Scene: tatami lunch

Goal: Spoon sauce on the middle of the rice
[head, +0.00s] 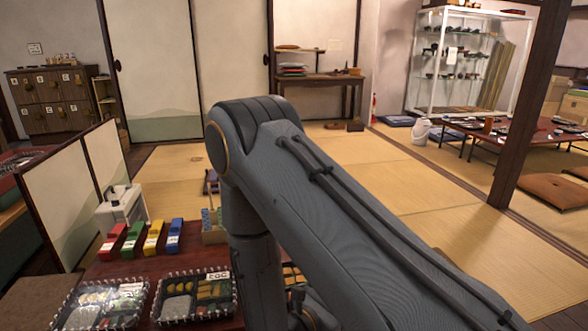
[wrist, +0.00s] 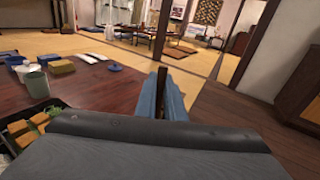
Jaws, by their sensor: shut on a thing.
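My gripper (wrist: 166,96) shows in the wrist view, its blue fingers shut on a thin dark brown upright piece (wrist: 159,73), apparently the spoon's handle. The spoon's bowl is out of sight, so I cannot tell whether it carries sauce. In the head view my arm hides the gripper. Two lunch boxes stand at the lower left there. The right one (head: 157,318) holds a pale grey-white patch of rice (head: 178,306); the left one (head: 60,314) has a similar patch. Part of a lunch box with orange pieces (wrist: 30,125) shows at the wrist view's left edge. I cannot make out the sauce.
The dark red table (wrist: 95,95) also carries a grey-green cup (wrist: 36,84), small blue bowls and a yellow block (wrist: 61,66). Red (head: 112,241), green, yellow and blue boxes stand behind the lunch boxes. Tatami floor (head: 400,180) lies open beyond.

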